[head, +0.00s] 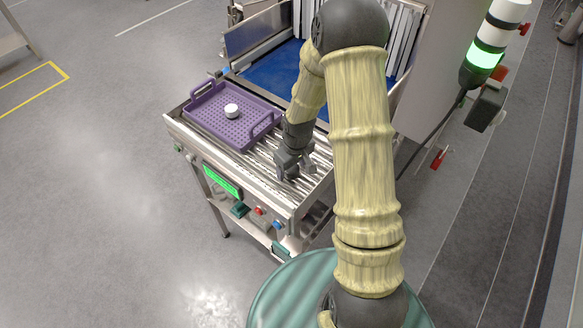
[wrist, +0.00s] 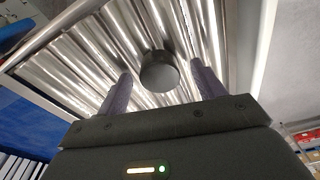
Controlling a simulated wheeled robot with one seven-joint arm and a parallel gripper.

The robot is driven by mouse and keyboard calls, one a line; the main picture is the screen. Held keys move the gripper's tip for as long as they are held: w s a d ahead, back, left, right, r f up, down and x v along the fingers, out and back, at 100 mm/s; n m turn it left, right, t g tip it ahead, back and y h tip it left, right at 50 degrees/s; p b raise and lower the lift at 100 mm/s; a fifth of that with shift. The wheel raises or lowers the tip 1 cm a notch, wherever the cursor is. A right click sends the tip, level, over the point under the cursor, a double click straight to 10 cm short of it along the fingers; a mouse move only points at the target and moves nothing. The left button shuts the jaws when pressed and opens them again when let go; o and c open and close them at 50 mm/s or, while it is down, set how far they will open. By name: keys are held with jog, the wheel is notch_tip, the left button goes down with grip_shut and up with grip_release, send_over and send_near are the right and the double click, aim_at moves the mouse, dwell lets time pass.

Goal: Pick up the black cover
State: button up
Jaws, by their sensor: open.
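A dark round object (wrist: 159,72), which looks like the black cover, sits on the metal rollers in the wrist view. It shows between and slightly beyond the two fingertips of my gripper (wrist: 161,73), with a gap on each side. My gripper is open and empty. In the head view my gripper (head: 300,174) points down, low over the right part of the roller conveyor. The cover cannot be made out there, as the gripper hides that spot.
The roller conveyor (head: 262,176) carries a purple perforated tray (head: 200,122) with raised handles, left of my gripper. A white round object (head: 231,111) lies in the tray. Behind is the tunnel mouth with a blue belt (head: 275,75). Buttons (head: 259,211) line the front edge.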

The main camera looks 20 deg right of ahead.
aim_at(292, 169)
jog(key=shift+f, duration=0.3)
jog(key=c, duration=1.1)
jog(key=shift+o, duration=0.2)
jog(key=shift+r, duration=0.1)
notch_tip(292, 169, up, 10)
jog(key=b, duration=0.2)
